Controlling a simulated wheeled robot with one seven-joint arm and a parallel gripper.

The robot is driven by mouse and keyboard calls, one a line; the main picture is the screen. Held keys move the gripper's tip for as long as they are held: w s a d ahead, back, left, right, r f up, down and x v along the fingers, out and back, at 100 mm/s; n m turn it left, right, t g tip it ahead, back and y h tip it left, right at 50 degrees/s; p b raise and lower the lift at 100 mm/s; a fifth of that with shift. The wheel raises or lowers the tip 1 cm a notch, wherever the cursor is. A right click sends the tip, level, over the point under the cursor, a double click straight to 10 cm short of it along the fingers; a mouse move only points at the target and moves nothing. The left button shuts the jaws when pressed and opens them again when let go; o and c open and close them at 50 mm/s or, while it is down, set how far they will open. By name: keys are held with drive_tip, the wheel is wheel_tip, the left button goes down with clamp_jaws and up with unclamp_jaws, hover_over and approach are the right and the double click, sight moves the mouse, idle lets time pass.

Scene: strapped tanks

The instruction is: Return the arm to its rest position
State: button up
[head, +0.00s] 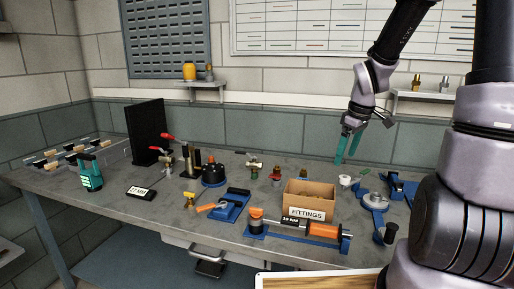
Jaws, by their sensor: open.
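My gripper (347,146) hangs from my arm at the upper right, with its teal fingers pointing down. The fingers are apart and nothing shows between them. It appears to be above the rear right part of the workbench, behind the fittings box; its exact height over the bench is hard to tell. My arm comes down from the top right of the picture.
The grey workbench (120,205) carries a cardboard fittings box (310,193), a blue-and-orange tool (300,230), a black upright panel (147,132), a teal device (91,173) and several valves. Wall shelves (205,84) stand behind.

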drive_tip(key=s+a+r+m+t, duration=0.1)
drive_tip(key=s+r+m+t, duration=0.1)
drive_tip(key=s+r+m, duration=0.4)
drive_tip(key=s+a+r+m+t+y, duration=0.1)
drive_tip(key=s+r+m+t, duration=0.2)
drive_tip(key=s+r+m, duration=0.3)
drive_tip(key=s+r, duration=0.4)
drive_tip(key=r, duration=0.3)
drive_tip(key=shift+a+r, duration=0.2)
drive_tip(key=shift+a, duration=0.05)
drive_tip(key=shift+s, duration=0.1)
